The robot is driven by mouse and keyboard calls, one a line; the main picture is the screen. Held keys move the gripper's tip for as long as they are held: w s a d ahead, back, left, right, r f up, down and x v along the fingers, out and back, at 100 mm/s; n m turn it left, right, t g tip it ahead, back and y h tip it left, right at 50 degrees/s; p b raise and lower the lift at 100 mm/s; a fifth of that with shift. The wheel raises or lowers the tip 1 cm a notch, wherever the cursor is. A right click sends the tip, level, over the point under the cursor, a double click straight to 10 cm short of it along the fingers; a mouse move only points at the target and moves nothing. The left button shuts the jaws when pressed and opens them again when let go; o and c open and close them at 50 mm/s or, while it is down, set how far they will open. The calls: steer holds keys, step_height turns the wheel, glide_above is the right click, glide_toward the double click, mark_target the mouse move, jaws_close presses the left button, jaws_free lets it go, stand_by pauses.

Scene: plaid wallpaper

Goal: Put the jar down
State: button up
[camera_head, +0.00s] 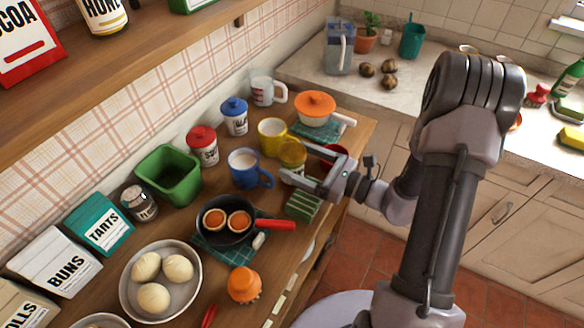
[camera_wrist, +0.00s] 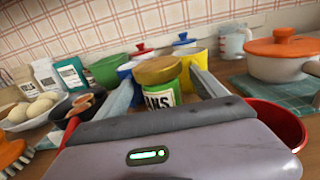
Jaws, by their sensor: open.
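The jar (camera_head: 292,153) has a gold-yellow lid and stands upright among the mugs on the wooden counter. In the wrist view the jar (camera_wrist: 161,82) shows green sides and a white label ending in "ANS". My gripper (camera_head: 273,157) is open, with one finger on each side of the jar. In the wrist view the fingers of my gripper (camera_wrist: 165,88) flank it with the jar between them. The lower part of the jar is hidden by a finger and the gripper body, so I cannot see its base clearly.
A blue mug (camera_head: 246,170) and a yellow mug (camera_head: 271,134) stand close by. A red bowl (camera_wrist: 277,122) is right beside my gripper. An orange-lidded pot (camera_head: 315,108) stands behind on a green mat. A pan (camera_head: 228,233) with a red handle lies in front.

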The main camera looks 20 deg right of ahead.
steer(key=x, duration=0.2)
steer(key=shift+w+a, duration=0.2)
steer(key=c, duration=1.7)
